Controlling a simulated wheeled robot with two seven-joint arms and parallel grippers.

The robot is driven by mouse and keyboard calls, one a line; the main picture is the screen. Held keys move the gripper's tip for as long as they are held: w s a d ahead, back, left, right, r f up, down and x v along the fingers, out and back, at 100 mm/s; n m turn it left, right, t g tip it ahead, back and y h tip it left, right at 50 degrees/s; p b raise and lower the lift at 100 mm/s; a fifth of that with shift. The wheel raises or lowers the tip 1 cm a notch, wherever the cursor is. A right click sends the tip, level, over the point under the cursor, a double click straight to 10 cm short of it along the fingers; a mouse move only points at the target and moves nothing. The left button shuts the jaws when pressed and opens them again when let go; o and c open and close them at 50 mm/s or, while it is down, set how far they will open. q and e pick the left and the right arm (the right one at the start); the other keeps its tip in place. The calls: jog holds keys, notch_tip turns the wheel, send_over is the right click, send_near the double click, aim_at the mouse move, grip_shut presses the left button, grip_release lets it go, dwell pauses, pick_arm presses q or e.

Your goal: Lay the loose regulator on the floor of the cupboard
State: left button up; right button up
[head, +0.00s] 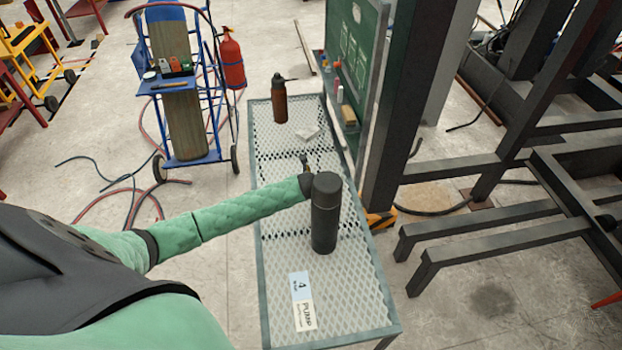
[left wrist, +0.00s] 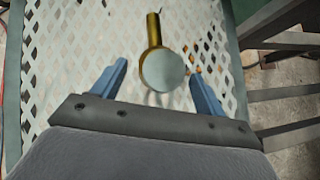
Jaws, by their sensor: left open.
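The regulator (left wrist: 160,62), a brass stem with a round pale gauge face, is over the white mesh bench top in the left wrist view. My left gripper (left wrist: 158,72) is open, with its blue fingers apart on either side of the gauge; whether they touch it I cannot tell. In the head view my arm and wrist hide the left fingers. A small dark brassy piece (head: 305,162) shows just beyond my arm there; I cannot tell whether it is part of the regulator. I cannot make out a cupboard. My right gripper is not in view.
The mesh bench (head: 262,290) carries a brown bottle (head: 280,105) at its far end and a PUMP label (head: 304,315) near its front. A green board (head: 352,45) and dark steel post (head: 395,130) stand along its right. A blue cylinder trolley (head: 155,85) stands left.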

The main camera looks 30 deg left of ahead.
pick_arm(q)
jog(key=shift+p+x, duration=0.6)
jog(key=shift+x, duration=1.85)
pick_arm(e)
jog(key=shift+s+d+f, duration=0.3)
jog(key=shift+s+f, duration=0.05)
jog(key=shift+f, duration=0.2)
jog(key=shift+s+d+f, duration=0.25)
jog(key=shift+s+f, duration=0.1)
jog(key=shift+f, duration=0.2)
pick_arm(q)
jog(key=shift+c, duration=0.4)
jog(key=c, duration=1.4)
grip_shut()
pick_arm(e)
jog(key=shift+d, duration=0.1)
pick_arm(q)
jog(key=shift+r, duration=0.1)
